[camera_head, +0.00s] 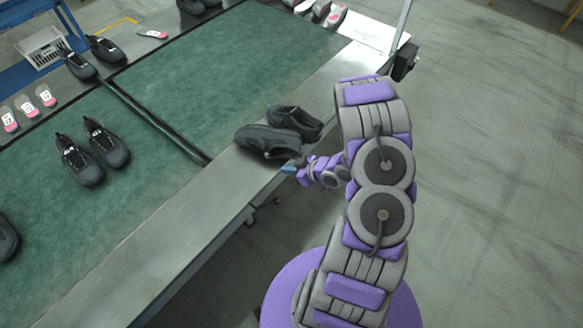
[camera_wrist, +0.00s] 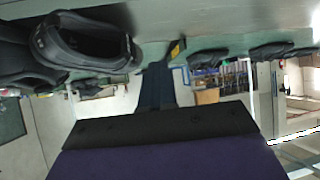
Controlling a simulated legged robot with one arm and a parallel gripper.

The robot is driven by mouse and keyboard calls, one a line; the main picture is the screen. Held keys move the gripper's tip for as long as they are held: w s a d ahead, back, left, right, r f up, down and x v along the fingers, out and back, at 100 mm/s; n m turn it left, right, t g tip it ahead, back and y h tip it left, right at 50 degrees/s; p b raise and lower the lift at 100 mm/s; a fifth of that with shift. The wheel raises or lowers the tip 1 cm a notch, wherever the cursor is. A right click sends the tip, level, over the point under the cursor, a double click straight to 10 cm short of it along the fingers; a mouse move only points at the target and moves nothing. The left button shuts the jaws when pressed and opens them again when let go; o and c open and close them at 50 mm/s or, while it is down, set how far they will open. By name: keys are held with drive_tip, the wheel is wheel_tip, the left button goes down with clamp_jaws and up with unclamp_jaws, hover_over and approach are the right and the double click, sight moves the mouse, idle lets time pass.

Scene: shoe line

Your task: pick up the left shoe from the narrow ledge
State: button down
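Two dark grey shoes lie side by side on the metal ledge, partly overlapping in the head view. The left shoe in the picture (camera_head: 262,139) is nearer to me; the other shoe (camera_head: 298,121) lies just behind it to the right. My gripper (camera_head: 289,169) is at the ledge's outer edge, just below the nearer shoe's right end. The wrist view shows a dark shoe with its opening visible (camera_wrist: 85,38) at upper left, with another dark shape beside it. The gripper's dark and purple body fills the bottom of that view. Its fingers are too small or hidden to tell their opening.
The metal ledge (camera_head: 190,212) runs along the green conveyor (camera_head: 215,75). More dark shoes (camera_head: 92,150) stand on the green surface to the left. Pink-and-white insoles (camera_head: 30,105) lie at far left. A dark post fitting (camera_head: 404,62) stands at the ledge's far end.

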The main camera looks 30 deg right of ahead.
drive_tip(key=c, duration=1.7)
unclamp_jaws()
drive_tip(key=shift+a, duration=0.2)
drive_tip(key=shift+c, duration=0.2)
drive_tip(key=o, duration=0.6)
drive_tip(key=shift+d+f, duration=0.1)
drive_tip(key=shift+d, duration=0.5)
drive_tip(key=o, duration=0.3)
drive_tip(key=shift+d, duration=0.3)
drive_tip(key=o, duration=0.5)
drive_tip(key=shift+a, duration=0.7)
drive_tip(key=shift+c, duration=0.2)
